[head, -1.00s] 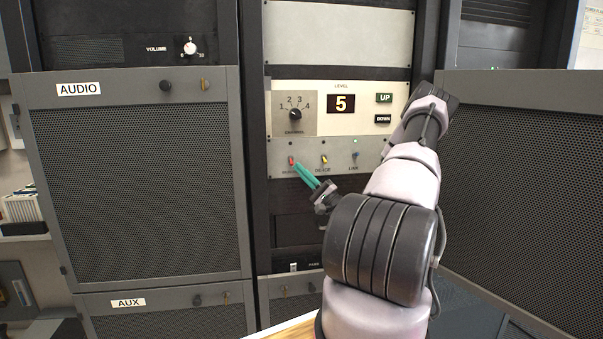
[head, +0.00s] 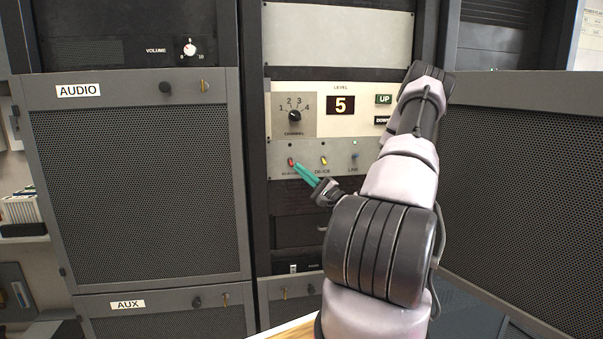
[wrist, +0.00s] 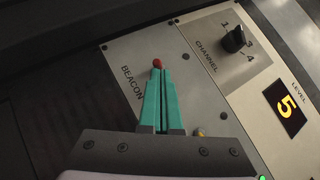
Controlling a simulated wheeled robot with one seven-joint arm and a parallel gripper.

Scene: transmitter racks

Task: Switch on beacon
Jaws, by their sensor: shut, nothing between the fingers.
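The beacon switch (head: 291,162) has a red tip and sits at the left of a grey switch strip (head: 308,172), above a label that reads BEACON in the wrist view. Its red tip (wrist: 157,63) shows just beyond my fingertips in the wrist view. My gripper (head: 299,168), with green fingers, is shut and empty, its tips at or just below the switch. I cannot tell whether they touch it. The fingers (wrist: 157,72) hide the lower part of the switch in the wrist view.
A yellow-tipped DE-ICE switch (head: 323,160) and a LINK switch (head: 354,156) stand to the right on the strip. Above are a channel knob (head: 294,115) and a level display (head: 341,104) reading 5. A mesh AUDIO door (head: 140,180) is at left.

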